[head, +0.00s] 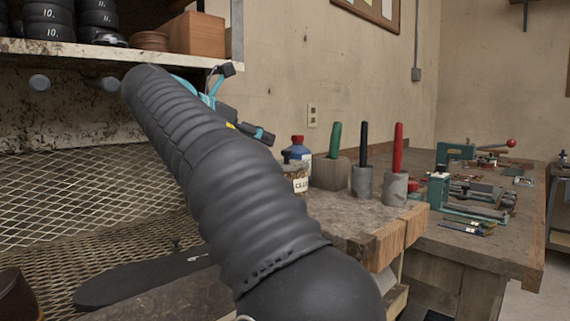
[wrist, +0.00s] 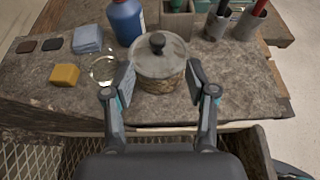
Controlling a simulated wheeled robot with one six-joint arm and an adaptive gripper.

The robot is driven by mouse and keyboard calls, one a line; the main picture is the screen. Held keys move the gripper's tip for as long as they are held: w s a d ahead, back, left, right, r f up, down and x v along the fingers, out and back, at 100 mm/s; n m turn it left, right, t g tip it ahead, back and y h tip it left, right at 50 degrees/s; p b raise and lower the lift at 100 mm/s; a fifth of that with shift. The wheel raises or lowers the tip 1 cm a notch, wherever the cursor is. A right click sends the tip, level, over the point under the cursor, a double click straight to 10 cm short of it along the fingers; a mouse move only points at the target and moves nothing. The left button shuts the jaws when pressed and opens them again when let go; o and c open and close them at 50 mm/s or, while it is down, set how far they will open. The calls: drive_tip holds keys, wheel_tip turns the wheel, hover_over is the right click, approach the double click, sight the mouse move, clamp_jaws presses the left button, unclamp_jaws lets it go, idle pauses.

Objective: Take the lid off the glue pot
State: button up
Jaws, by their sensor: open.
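The glue pot (wrist: 157,84) stands upright on the worn bench in the wrist view, with its round grey lid (wrist: 170,62) on top and a dark knob (wrist: 157,41) at the lid's middle. In the head view the glue pot (head: 299,180) shows partly behind my arm, its label partly visible. My gripper (wrist: 162,82) is open, with one finger on each side of the pot. The left finger looks very near the pot's side; I cannot tell whether it touches. In the head view my arm hides most of my gripper.
A blue bottle (wrist: 127,22) stands behind the pot to the left. A glass dish (wrist: 103,68), yellow block (wrist: 65,75) and folded blue cloth (wrist: 87,39) lie left. Holders with coloured-handled tools, including a red one (head: 397,148), stand right. A shelf (head: 120,52) overhangs the left side.

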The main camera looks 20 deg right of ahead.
sight(283, 152)
drive_tip(key=b+x, duration=0.1)
drive_tip(key=x, duration=0.4)
drive_tip(key=shift+w+f, duration=0.2)
drive_tip(key=shift+b+x, duration=0.6)
drive_tip(key=shift+x, duration=2.1)
drive_tip(key=shift+a+f, duration=0.1)
drive_tip(key=shift+f, duration=0.05)
clamp_jaws()
